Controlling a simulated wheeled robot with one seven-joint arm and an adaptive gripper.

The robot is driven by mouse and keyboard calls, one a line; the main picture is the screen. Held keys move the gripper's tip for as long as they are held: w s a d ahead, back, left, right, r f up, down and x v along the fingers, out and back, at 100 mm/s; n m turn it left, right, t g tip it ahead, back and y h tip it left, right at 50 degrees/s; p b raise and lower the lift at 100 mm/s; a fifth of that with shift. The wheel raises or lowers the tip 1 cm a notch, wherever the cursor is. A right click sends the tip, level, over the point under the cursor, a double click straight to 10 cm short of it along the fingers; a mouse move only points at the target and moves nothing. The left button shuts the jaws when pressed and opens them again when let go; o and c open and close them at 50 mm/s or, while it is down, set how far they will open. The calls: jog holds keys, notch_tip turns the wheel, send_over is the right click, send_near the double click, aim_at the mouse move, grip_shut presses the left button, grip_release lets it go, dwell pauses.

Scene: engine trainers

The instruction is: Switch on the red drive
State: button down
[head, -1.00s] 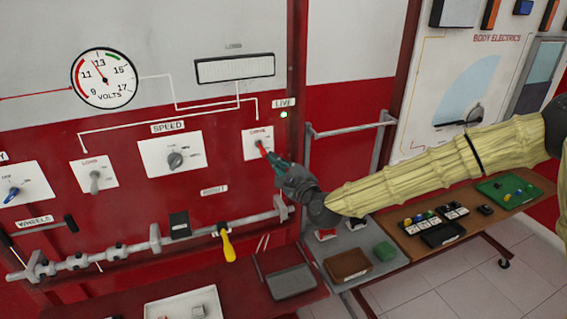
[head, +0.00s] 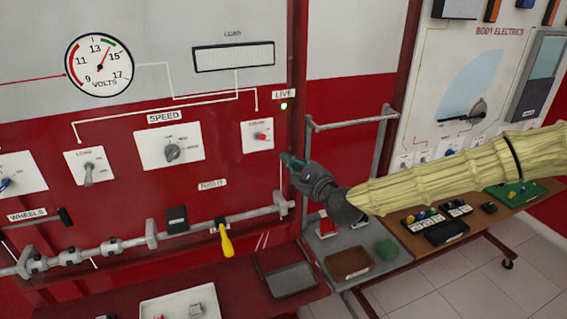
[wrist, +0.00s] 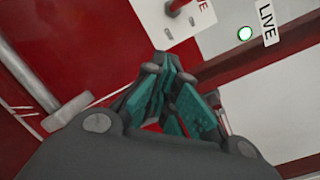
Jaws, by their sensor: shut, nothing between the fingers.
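The red drive switch (head: 262,136) is a small red lever on a white plate (head: 257,147) on the red panel, under the end of a white line. A green lamp (head: 284,106) beside the LIVE label (head: 284,94) is lit; it also shows in the wrist view (wrist: 245,34). My gripper (head: 288,160) is shut and empty, below and right of the plate and apart from the red lever. In the wrist view, the teal fingers (wrist: 178,92) point toward the panel, and part of the white plate (wrist: 185,22) shows at the top.
The voltmeter (head: 99,65) reads about 14. A SPEED knob (head: 172,152) and another lever switch (head: 88,174) are further left. A horizontal shaft (head: 120,245) with a yellow-handled tool (head: 227,241) runs below. A grey rail (head: 350,123) stands right of the panel.

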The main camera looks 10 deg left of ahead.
jog(key=s+d+r+b, duration=0.2)
jog(key=s+d+r, duration=0.1)
jog(key=s+d, duration=0.2)
jog(key=shift+s+r+b, duration=0.15)
jog(key=shift+s+b, duration=0.25)
jog(key=shift+s, duration=0.6)
jog(key=shift+d, duration=0.1)
